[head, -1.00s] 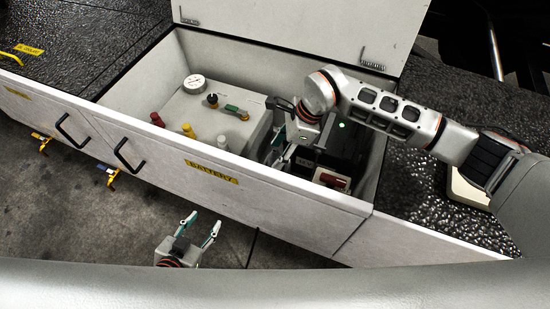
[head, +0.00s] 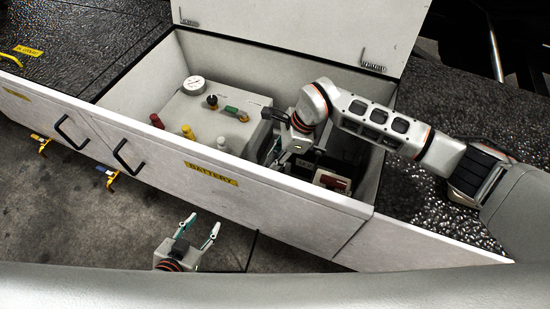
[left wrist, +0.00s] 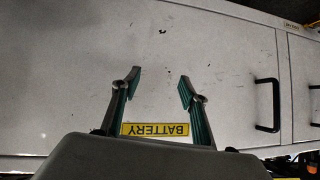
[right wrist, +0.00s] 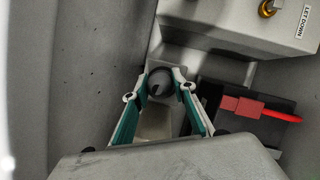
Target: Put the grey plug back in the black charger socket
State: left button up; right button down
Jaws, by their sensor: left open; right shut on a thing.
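My right gripper (head: 284,162) is inside the open battery compartment, low and near its right part. In the right wrist view its teal-padded fingers (right wrist: 160,88) are shut on the grey plug (right wrist: 159,82), a round dark-grey piece at the fingertips. In the head view the plug cannot be made out behind the gripper and arm. The black charger socket cannot be clearly made out; my right arm covers much of the dark equipment there. My left gripper (head: 198,228) is open and empty, outside the compartment in front of its front panel; its fingers (left wrist: 157,82) show apart over the panel.
A red connector (right wrist: 245,106) with a red cable sits on a dark block right of the gripper. The compartment's front wall (head: 270,190) and raised lid (head: 300,25) bound the space.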

notch_tip(320, 180, up, 20)
jog(key=p, duration=0.1)
dwell(0.4)
